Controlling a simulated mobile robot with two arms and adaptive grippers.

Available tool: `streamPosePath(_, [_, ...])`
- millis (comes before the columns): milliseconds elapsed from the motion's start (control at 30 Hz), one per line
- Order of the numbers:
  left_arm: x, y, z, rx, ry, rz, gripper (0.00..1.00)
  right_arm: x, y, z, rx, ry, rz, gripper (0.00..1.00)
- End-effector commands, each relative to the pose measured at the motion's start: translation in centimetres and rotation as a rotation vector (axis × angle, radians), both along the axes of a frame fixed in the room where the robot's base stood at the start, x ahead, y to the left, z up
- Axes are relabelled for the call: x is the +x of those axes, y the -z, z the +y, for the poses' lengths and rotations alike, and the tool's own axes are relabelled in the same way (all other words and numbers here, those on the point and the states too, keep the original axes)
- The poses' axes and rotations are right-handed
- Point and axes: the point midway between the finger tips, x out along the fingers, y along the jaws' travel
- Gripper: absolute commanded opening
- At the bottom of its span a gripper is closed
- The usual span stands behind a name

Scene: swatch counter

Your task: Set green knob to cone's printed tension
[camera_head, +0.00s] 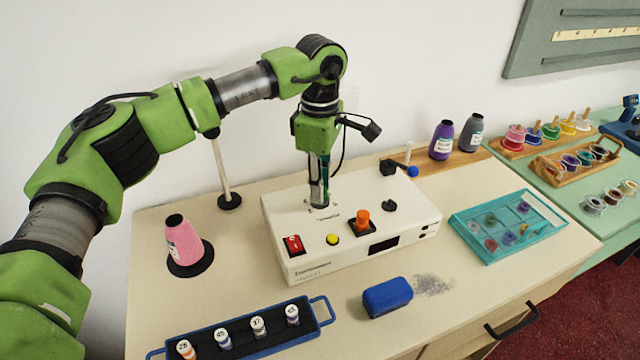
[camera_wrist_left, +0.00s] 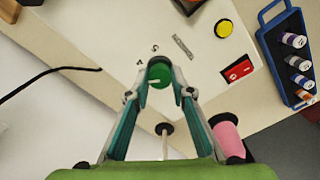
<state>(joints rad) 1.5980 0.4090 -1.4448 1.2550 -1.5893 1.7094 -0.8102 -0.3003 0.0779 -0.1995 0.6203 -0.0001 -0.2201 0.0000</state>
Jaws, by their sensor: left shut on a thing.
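The white machine (camera_head: 400,215) stands on the counter. My left gripper (camera_head: 319,200) points straight down over its back left part. In the wrist view the left gripper (camera_wrist_left: 158,90) is shut on the green knob (camera_wrist_left: 160,72), with a finger on each side. The knob has a white pointer mark, and small printed digits, apparently 4 and 5, sit beside it. In the head view the gripper hides the knob. The pink cone (camera_head: 184,240) stands on a black base left of the machine and also shows in the wrist view (camera_wrist_left: 228,138). Its label is too small to read.
The machine also carries a red switch (camera_head: 292,244), a yellow button (camera_head: 333,239) and an orange knob (camera_head: 362,217). A blue rack of spools (camera_head: 325,312) and a blue block (camera_head: 387,297) lie in front. A thin post (camera_head: 224,175) stands behind the cone.

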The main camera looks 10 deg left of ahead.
Motion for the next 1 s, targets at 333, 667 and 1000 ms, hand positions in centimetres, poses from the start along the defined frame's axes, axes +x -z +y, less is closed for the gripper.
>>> streamPosePath(333, [0.11, -0.15, -0.01, -0.002, 0.289, -0.004, 0.0, 0.03, -0.01, -0.01, 0.0, 0.0, 0.0, 0.4])
streamPosePath(667, [0.12, -0.17, -0.01, -0.001, 0.454, -0.005, 0.0, 0.04, -0.02, -0.05, -0.001, 0.0, 0.0, 0.4])
streamPosePath(1000, [0.13, -0.19, -0.01, -0.001, 0.499, -0.005, 0.0, 0.04, -0.02, -0.22, -0.002, -0.002, 0.0, 0.4])
